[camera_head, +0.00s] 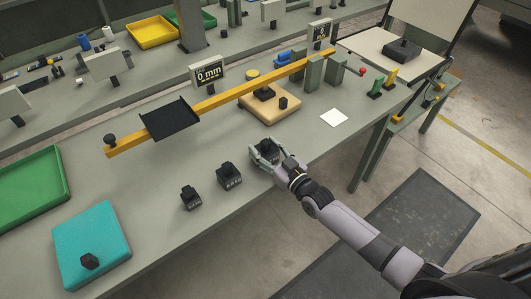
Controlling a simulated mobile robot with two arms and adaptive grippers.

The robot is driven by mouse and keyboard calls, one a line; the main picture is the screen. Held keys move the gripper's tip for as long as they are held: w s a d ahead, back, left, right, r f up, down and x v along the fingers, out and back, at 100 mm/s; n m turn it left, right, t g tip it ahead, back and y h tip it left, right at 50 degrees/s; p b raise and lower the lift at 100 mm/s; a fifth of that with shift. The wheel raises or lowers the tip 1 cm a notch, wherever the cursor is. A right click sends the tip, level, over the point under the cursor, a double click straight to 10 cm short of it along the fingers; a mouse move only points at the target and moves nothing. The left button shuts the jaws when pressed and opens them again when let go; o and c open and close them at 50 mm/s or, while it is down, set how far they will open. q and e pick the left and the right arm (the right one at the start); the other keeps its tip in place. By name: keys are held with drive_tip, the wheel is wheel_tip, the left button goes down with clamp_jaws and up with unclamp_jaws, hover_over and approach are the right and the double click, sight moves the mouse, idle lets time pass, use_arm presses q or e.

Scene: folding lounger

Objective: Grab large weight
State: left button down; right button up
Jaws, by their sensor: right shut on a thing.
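Black weights stand in a row along the front of the grey bench. The large weight (268,146) is at the right end of the row, between the fingers of my right gripper (266,155). The gripper is shut on it, and the fingers hide part of its sides. The weight looks upright and at or close to the bench top; I cannot tell if it touches. A middle weight (229,177) and a smaller weight (190,199) stand to its left, apart from the gripper. My left gripper is not in view.
Behind the weights a yellow beam (222,97) with a black pan (171,119) crosses the bench (150,205) over a wooden base (271,114). A teal pad (93,235) and green tray (25,190) lie left. A white card (334,118) lies right of the gripper.

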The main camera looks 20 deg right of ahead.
clamp_jaws()
drive_tip(key=shift+w+r, duration=0.15)
drive_tip(key=shift+r, duration=0.1)
